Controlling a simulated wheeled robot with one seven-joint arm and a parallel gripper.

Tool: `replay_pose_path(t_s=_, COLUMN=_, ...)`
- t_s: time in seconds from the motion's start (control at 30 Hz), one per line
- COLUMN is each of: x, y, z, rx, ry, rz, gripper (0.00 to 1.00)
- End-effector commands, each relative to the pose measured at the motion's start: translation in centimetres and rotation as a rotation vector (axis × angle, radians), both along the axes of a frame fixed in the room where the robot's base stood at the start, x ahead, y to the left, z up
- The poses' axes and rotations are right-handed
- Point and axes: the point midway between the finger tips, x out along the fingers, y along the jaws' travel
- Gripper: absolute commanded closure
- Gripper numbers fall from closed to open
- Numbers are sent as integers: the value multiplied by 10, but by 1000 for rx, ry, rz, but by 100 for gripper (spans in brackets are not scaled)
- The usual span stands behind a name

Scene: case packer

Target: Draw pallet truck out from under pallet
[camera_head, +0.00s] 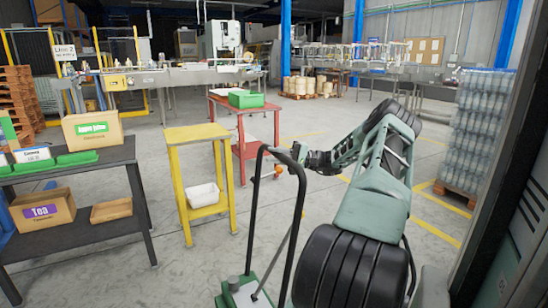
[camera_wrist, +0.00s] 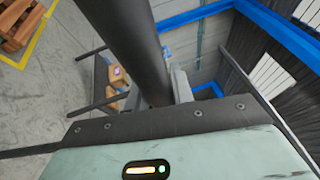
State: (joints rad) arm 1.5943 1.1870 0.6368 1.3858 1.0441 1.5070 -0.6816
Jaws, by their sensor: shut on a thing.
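The pallet truck shows at the bottom middle of the head view, with a green body (camera_head: 243,291) and a tall black looped handle (camera_head: 254,205). My gripper (camera_head: 300,153) is at the upper right of the handle loop and is shut on it. In the wrist view a thick dark tube (camera_wrist: 137,45) runs close in front of my gripper's dark plate. The truck's forks are out of view, so I cannot tell whether they lie under a pallet. A wooden pallet (camera_head: 456,195) with wrapped bottles (camera_head: 483,130) stands at the right.
A yellow stand (camera_head: 198,135) with a white bin (camera_head: 203,195) is left of the handle. A red table (camera_head: 243,113) stands behind it. A dark shelf bench (camera_head: 75,165) with boxes is at the left. Open floor (camera_head: 325,115) lies beyond; a dark panel (camera_head: 515,190) edges the right.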

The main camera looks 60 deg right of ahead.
Motion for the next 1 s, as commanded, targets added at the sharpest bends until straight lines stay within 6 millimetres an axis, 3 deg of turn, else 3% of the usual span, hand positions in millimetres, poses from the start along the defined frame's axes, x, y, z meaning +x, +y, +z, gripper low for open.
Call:
replay_pose_path(t_s=0.13, x=2, y=0, z=3, rx=-1, ry=-4, rz=0, gripper=100)
replay_pose_path(t_s=0.17, x=2, y=0, z=3, rx=-1, ry=-4, rz=0, gripper=71)
replay_pose_path(t_s=0.2, x=2, y=0, z=3, rx=-1, ry=-4, rz=0, gripper=60)
replay_pose_path(t_s=0.23, x=2, y=0, z=3, rx=-1, ry=-4, rz=0, gripper=55)
replay_pose_path(t_s=0.67, x=-9, y=-7, z=-2, rx=-2, ry=-2, rz=-3, gripper=55)
replay_pose_path(t_s=1.0, x=-68, y=-50, z=-17, rx=-2, ry=-2, rz=-5, gripper=55)
